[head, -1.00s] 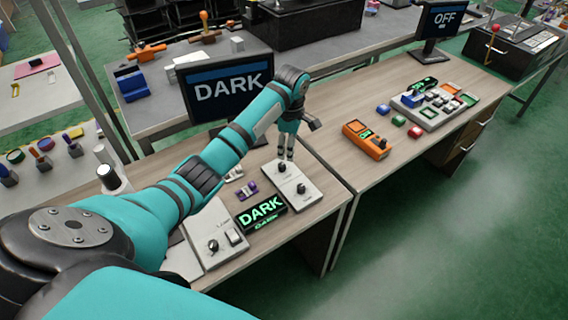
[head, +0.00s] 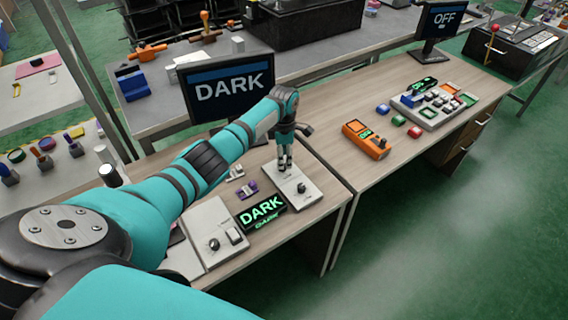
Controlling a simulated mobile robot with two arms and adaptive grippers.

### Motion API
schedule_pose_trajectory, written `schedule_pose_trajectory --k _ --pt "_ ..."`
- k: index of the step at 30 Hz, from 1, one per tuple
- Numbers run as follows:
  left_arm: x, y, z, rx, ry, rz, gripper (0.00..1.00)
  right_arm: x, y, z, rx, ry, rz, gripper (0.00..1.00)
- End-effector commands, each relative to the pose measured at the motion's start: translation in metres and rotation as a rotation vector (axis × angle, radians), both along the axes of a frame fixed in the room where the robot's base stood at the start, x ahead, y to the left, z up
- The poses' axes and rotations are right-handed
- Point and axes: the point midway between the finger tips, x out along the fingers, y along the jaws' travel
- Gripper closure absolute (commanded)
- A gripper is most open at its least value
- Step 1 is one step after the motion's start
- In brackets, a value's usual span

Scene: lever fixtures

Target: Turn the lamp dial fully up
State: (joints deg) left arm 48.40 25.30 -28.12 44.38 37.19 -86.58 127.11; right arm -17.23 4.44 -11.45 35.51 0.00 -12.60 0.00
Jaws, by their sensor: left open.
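A white panel (head: 306,194) on the near bench has a black dial at its front part (head: 301,187). My left gripper (head: 285,170) points down over the back part of this panel, where another knob stood in view; that knob is now hidden behind the fingers. The gripper is open, and I cannot tell whether it touches the knob. A small display (head: 261,212) beside the panel reads DARK in green. The monitor (head: 228,86) behind the arm also reads DARK. My right gripper is not in view.
A second white panel (head: 208,243) with a black knob and a switch lies to the left. An orange meter (head: 366,139) and a button board (head: 434,107) lie on the right bench.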

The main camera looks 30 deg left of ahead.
Motion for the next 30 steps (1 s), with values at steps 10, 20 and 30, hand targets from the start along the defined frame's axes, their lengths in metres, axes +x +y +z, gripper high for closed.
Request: schedule_pose_trajectory --k 10,20,30 --pt "0.0 0.0 -0.037 0.001 -0.001 0.0 0.54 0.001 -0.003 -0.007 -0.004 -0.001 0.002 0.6" --pt "0.0 0.0 -0.038 0.001 -0.001 -0.001 0.6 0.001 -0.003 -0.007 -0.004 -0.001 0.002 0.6" --pt "0.0 0.0 -0.038 0.001 -0.001 -0.001 1.0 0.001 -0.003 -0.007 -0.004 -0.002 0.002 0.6"
